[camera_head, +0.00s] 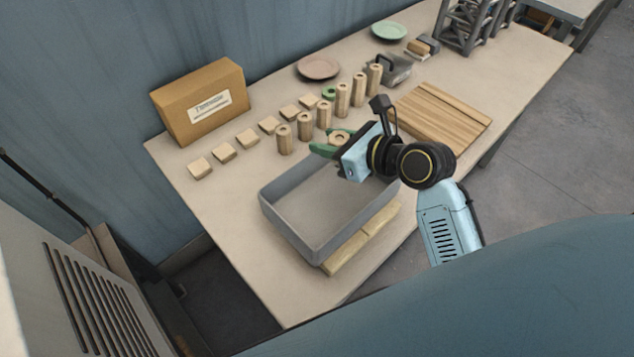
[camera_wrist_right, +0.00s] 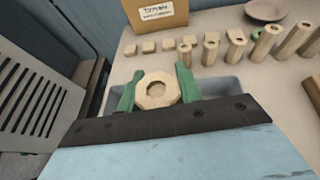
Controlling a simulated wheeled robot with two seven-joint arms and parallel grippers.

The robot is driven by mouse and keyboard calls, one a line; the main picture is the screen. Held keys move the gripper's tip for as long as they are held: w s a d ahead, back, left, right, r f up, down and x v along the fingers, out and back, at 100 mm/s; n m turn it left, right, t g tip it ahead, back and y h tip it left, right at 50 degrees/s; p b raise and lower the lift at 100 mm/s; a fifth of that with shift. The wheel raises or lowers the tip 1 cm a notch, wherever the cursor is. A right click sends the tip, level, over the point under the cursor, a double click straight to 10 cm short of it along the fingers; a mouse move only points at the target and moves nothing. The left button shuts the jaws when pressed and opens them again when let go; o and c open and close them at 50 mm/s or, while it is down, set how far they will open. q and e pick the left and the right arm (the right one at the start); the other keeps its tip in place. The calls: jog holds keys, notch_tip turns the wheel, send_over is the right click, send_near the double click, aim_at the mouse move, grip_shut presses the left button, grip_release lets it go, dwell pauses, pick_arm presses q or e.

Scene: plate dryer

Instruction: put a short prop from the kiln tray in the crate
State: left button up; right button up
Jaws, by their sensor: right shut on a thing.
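My right gripper (camera_head: 331,141) has green fingers and is shut on a pale wooden prop (camera_head: 339,137) with a hole in its end. In the right wrist view the prop (camera_wrist_right: 157,90) shows its many-sided end between the two fingers (camera_wrist_right: 158,88). The gripper is at the far right end of the open grey crate (camera_head: 291,236); its height above the rim is hard to tell. The visible crate floor is bare. Several short props (camera_head: 284,140) and taller props (camera_head: 342,101) stand upright in a row behind. I cannot make out a separate kiln tray. My left gripper is not in view.
Small square wooden blocks (camera_head: 200,168) lie in a line near the cardboard box (camera_head: 200,103). A wooden board (camera_head: 440,115) lies right of my arm. Plates (camera_head: 318,68) and a dark rack (camera_head: 470,25) are farther back. Yellowish blocks (camera_head: 348,255) lie along the crate's near side.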

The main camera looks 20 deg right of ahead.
jog(key=w+d+r+m+h+p, duration=0.1)
jog(key=w+d+r+h+p, duration=0.1)
jog(key=w+r+p, duration=0.45)
jog(key=shift+t, duration=0.3)
jog(key=shift+w+f, duration=0.2)
jog(key=shift+f, duration=2.85)
jog(key=shift+w+f, duration=0.15)
jog(key=shift+f, duration=2.9)
jog(key=shift+f, duration=0.55)
jog(key=o, duration=1)
jog(key=shift+o, duration=0.2)
jog(key=shift+r, duration=0.1)
